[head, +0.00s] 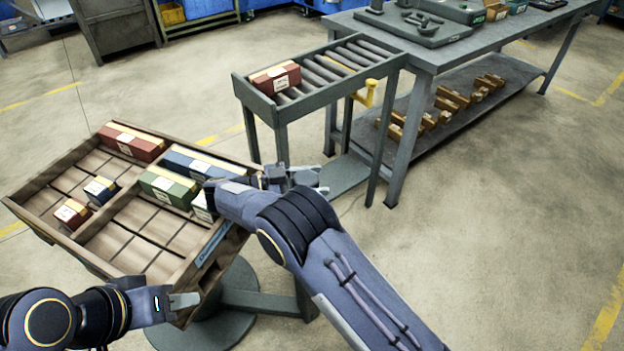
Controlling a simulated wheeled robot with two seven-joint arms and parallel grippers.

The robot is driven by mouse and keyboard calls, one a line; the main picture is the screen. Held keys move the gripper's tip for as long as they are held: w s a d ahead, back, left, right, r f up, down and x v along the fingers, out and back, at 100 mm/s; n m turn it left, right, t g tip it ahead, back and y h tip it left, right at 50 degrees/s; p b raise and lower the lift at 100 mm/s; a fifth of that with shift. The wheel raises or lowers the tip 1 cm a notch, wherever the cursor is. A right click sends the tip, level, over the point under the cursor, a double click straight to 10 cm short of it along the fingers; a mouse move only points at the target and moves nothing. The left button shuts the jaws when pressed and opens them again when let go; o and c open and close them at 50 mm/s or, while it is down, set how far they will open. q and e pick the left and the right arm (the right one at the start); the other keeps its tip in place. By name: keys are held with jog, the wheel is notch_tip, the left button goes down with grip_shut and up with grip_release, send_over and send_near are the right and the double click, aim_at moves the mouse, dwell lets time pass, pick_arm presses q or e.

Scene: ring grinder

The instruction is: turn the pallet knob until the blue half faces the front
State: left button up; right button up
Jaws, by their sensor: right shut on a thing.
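The wooden pallet (97,262) sits tilted on a round-based stand at the left, split into compartments. A blue label (212,246) is on its near right side. It holds a long red box (130,142), a blue box (192,163), a green box (166,187), a small blue box (100,190) and a small red box (72,213). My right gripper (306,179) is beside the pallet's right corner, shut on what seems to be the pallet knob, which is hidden. My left gripper (184,300) is by the pallet's near edge; its opening is unclear.
A roller conveyor (322,72) with a red box (275,79) and a yellow handle (368,92) stands behind. A grey workbench (465,42) with wooden pieces on its lower shelf is at the back right. The floor at the right is clear.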

aim_at(312, 179)
jog(key=shift+r, duration=0.1)
jog(key=o, duration=1)
jog(key=r, duration=0.4)
jog(key=shift+s+r+p, duration=0.15)
jog(key=shift+s+p, duration=0.2)
jog(key=shift+p, duration=0.05)
jog(key=s+r, duration=0.3)
jog(key=s, duration=0.1)
jog(key=s+r+p, duration=0.1)
jog(key=s+r, duration=0.1)
jog(key=s, duration=0.3)
jog(key=s+r+p, duration=0.1)
jog(key=s+r, duration=0.2)
jog(key=s, duration=0.1)
jog(key=shift+s+a+r, duration=0.15)
jog(key=shift+a+r, duration=0.05)
jog(key=shift+r, duration=0.15)
